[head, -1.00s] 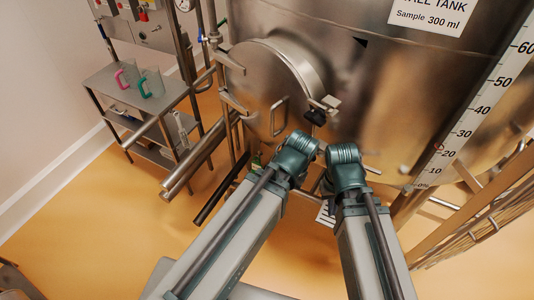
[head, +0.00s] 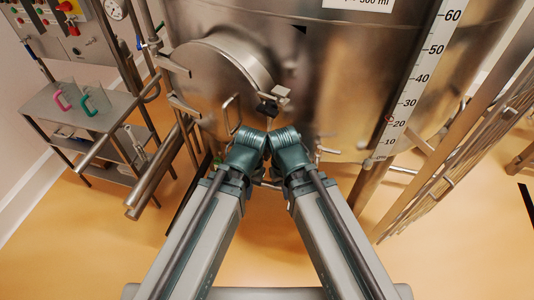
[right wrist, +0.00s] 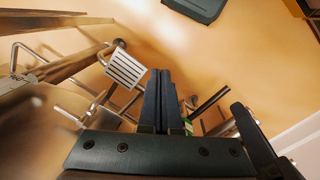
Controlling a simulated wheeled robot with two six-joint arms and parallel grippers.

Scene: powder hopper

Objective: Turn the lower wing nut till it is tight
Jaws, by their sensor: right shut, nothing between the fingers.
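The round steel hatch (head: 215,85) with its bar handle (head: 233,115) is on the tank front in the head view. A dark fitting (head: 266,108) and a paler one (head: 282,92) sit at its right rim. I cannot tell whether either is a wing nut, and I cannot pick out the lower wing nut; my wrists cover the area below the hatch. My right gripper (right wrist: 160,100) shows in the right wrist view with its two dark fingers together, shut and empty, over the floor. In the head view both gripper tips are hidden behind the wrists.
The steel tank (head: 330,70) fills the back, with a level scale (head: 418,85) at right. A cart (head: 90,110) with two jugs stands at left. Pipes (head: 160,165) run beside it. A pale slotted plate (right wrist: 125,68) and rods are near my right gripper. Open floor lies on both sides.

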